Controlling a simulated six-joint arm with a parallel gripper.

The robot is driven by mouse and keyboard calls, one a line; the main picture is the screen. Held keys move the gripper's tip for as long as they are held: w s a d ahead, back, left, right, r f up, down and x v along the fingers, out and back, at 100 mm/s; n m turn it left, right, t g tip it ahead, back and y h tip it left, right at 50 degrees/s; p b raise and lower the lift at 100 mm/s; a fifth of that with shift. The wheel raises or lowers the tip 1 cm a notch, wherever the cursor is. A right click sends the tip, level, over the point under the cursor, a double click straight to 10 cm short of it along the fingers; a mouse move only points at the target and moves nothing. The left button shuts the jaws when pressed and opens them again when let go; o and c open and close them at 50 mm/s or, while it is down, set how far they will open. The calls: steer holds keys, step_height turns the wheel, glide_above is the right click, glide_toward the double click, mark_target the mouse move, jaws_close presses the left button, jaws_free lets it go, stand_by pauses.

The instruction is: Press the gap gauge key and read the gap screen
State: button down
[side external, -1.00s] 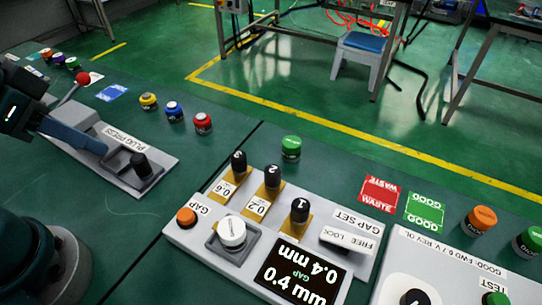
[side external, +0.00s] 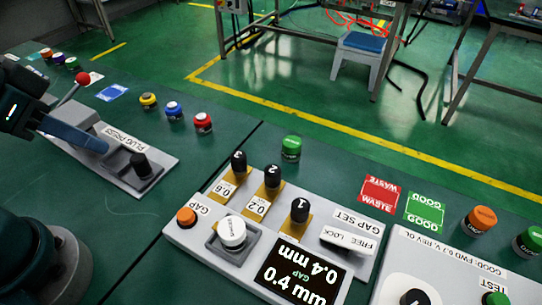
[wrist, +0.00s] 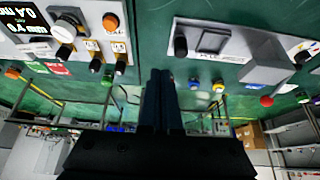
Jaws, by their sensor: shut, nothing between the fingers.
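The gap gauge panel (side external: 206,262) lies on the green bench at the front middle. Its orange key (side external: 186,217), beside the GAP label, stands raised and untouched; it also shows in the wrist view (wrist: 110,21). The black gap screen (side external: 297,274) reads 0.4 mm, shown both upright and inverted; it is partly cut off at the edge of the wrist view (wrist: 24,25). My gripper (side external: 103,146) is shut and empty over the plug press at the left, well apart from the key. Its closed fingers show in the wrist view (wrist: 160,73).
A white knob (side external: 232,232) and several black-topped pegs stand around the key. The plug press (side external: 158,176) has a red-ball lever (side external: 82,78). Coloured caps stand behind it. Bare bench lies between press and panel; a test unit (side external: 440,262) is at right.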

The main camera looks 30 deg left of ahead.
steer(key=w+a+r+m+t+y, duration=0.2)
steer(key=w+a+r+m+t, duration=0.15)
steer(key=w+r+t, duration=0.45)
steer(key=w+d+r+m+t+h, duration=0.2)
steer(key=w+d+r+m+h, duration=0.35)
steer(key=m, duration=0.25)
steer(key=s+d+f+m+g+h, duration=0.2)
steer(key=d+f+m+g+h, duration=0.25)
steer(key=d+m+h, duration=0.35)
steer(key=s+a+f+m+g+y, duration=0.1)
steer(key=s+f+m+g+y, duration=0.1)
steer(key=s+f+m+g, duration=0.4)
step_height(320, 180, down, 4)
steer(key=s+g, duration=0.2)
steer(key=g, duration=0.2)
steer(key=shift+a, duration=0.15)
